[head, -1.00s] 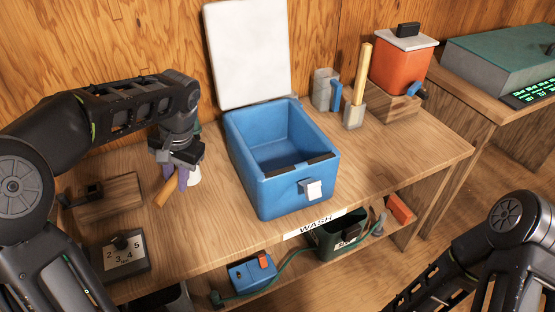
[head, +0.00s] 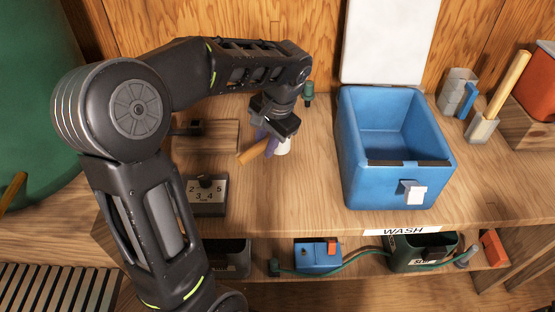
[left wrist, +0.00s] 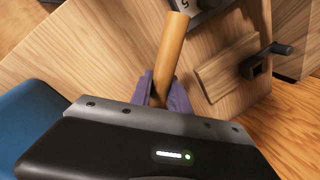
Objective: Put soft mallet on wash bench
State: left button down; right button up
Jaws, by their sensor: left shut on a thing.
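The soft mallet has a wooden handle (head: 250,153) and a white head (head: 283,146). My left gripper (head: 267,142), with purple fingers, is shut on it from above. The mallet is low over the wash bench (head: 300,195), left of the blue bin. I cannot tell whether it touches the wood. In the left wrist view the handle (left wrist: 172,45) sticks out beyond the purple fingers (left wrist: 164,93), and the head is hidden by the gripper body. My right gripper is not in view.
The open blue bin (head: 438,178) stands right of the gripper. A wooden block with a dark handle (head: 220,136) and a numbered dial box (head: 206,195) are at left. A small green item (head: 308,93) stands behind. The bench front between dial and bin is clear.

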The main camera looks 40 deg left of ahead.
pick_arm(q)
jog(key=shift+d+x, duration=0.25)
jog(key=shift+x, duration=0.7)
jog(key=shift+f, duration=0.1)
jog(key=shift+d+x, duration=0.2)
jog(key=shift+x, duration=0.6)
jog(key=shift+d+x, duration=0.2)
jog(key=shift+x, duration=0.6)
jog(key=shift+d+x, duration=0.2)
jog(key=shift+x, duration=0.6)
jog(key=shift+f, duration=0.25)
jog(key=c, duration=1.7)
grip_release()
jog(key=shift+f+b, duration=0.1)
jog(key=shift+b, duration=0.25)
jog(key=o, duration=0.5)
jog(key=shift+c, duration=0.2)
jog(key=p+v, duration=0.1)
jog(key=v, duration=1.1)
